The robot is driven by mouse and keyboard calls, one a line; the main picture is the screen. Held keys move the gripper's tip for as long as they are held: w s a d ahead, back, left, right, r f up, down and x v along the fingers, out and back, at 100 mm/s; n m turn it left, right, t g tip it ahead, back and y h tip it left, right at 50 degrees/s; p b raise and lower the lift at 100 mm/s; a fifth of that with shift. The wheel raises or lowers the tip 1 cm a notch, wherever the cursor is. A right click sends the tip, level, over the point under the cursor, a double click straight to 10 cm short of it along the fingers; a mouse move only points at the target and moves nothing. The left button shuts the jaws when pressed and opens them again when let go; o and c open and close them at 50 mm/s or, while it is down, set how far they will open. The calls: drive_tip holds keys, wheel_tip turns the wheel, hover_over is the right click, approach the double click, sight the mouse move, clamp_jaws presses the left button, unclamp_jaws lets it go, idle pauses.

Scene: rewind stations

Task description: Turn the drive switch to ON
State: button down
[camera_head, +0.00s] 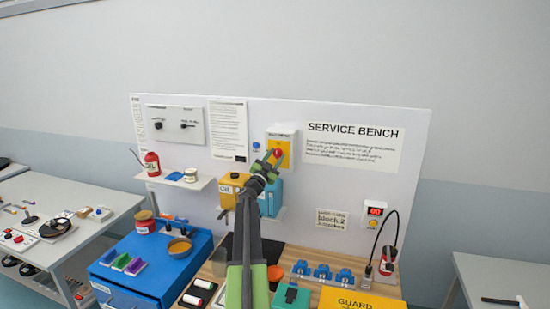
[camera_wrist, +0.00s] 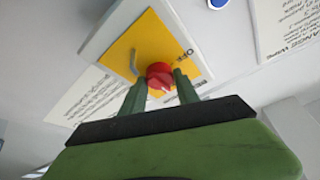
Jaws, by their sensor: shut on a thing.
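The drive switch is a red knob (camera_wrist: 160,74) on a yellow plate (camera_wrist: 133,42), set on a white box on the upright back panel. In the wrist view my gripper (camera_wrist: 158,84) has its two green fingers on either side of the red knob, shut on it. "OFF" can be read on the plate near the right finger; the other lettering is cut off or hidden. In the head view the red knob (camera_head: 278,153) shows at the tip of my raised arm. The fingers there are too small to make out clearly.
A blue button (camera_head: 256,146) sits on the panel left of the switch. Below are a yellow oil container (camera_head: 232,186) and a light-blue container (camera_head: 272,200) close to my arm. A small shelf (camera_head: 160,184) holds a red oil can. A blue cabinet (camera_head: 150,262) stands lower left.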

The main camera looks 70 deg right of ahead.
drive_tip(key=c, duration=0.9)
unclamp_jaws()
drive_tip(key=shift+a+f, duration=0.2)
drive_tip(key=shift+a, duration=0.2)
drive_tip(key=b+v, duration=0.6)
drive_tip(key=v, duration=1)
drive_tip(key=shift+a, duration=0.25)
drive_tip(key=shift+w+f, duration=0.1)
